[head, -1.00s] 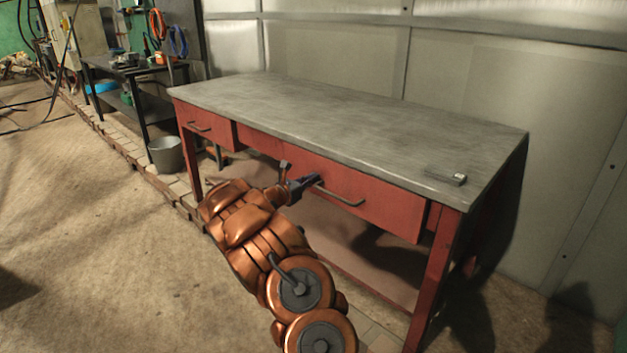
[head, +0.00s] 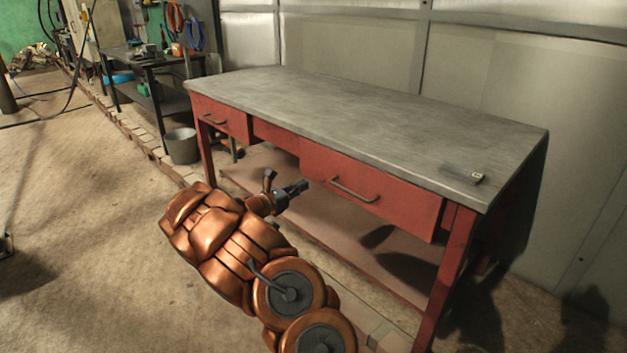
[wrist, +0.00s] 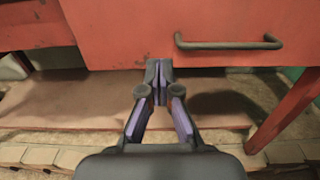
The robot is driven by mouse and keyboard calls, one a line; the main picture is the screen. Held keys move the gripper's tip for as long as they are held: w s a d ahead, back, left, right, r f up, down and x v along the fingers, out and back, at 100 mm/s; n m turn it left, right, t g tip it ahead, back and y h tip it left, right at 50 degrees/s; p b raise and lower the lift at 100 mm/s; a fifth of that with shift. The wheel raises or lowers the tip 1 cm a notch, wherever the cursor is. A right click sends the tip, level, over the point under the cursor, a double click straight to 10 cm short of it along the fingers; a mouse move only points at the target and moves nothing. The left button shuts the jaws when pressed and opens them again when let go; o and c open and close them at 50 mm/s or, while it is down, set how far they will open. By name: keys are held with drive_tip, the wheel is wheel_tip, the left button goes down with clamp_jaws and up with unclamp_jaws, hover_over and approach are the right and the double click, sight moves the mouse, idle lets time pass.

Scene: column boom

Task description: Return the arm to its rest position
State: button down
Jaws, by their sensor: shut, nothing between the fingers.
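My gripper (head: 297,188) is at the end of my copper-coloured arm, in front of the workbench and apart from it. In the wrist view my gripper (wrist: 158,68) has its fingertips together with nothing between them. It points at the red bench front, below and left of the handle (wrist: 229,43) of the wide drawer. In the head view that drawer (head: 400,196) looks closed, with its handle (head: 354,190) to the right of my gripper.
The red workbench has a grey top (head: 360,120) with a small metal object (head: 476,177) near its right end. A lower shelf (head: 270,172) runs beneath. A bucket (head: 182,146) and a dark side table (head: 150,70) stand at the left. The floor (head: 90,210) at left is largely open.

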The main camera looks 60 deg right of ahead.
drive_tip(key=shift+w+a, duration=0.15)
drive_tip(key=shift+a, duration=0.65)
drive_tip(key=shift+w+a, duration=0.1)
drive_tip(key=shift+a, duration=0.65)
drive_tip(key=s+a+r+m+g+y, duration=0.25)
drive_tip(key=s+a+m, duration=0.25)
drive_tip(key=s+a, duration=0.25)
drive_tip(key=s+a+r+m+g+y, duration=0.1)
drive_tip(key=s+a+r+m+y, duration=0.3)
drive_tip(key=s+a+m, duration=0.3)
drive_tip(key=s+a+f+m+t+y, duration=0.15)
drive_tip(key=s+a+y, duration=0.3)
drive_tip(key=a, duration=0.65)
drive_tip(key=s+a+f+m+t+y, duration=0.1)
drive_tip(key=s+a+f+y, duration=0.3)
drive_tip(key=a, duration=0.8)
drive_tip(key=s+a+m+t+y, duration=0.1)
drive_tip(key=s+a+t+y, duration=0.15)
drive_tip(key=s+a, duration=0.6)
wheel_tip(320, 180, up, 22)
drive_tip(key=w+a+p, duration=0.1)
drive_tip(key=a+p, duration=0.1)
drive_tip(key=p, duration=1.8)
drive_tip(key=shift+w+a+p, duration=0.2)
drive_tip(key=shift+w+p, duration=0.15)
drive_tip(key=shift+p, duration=0.05)
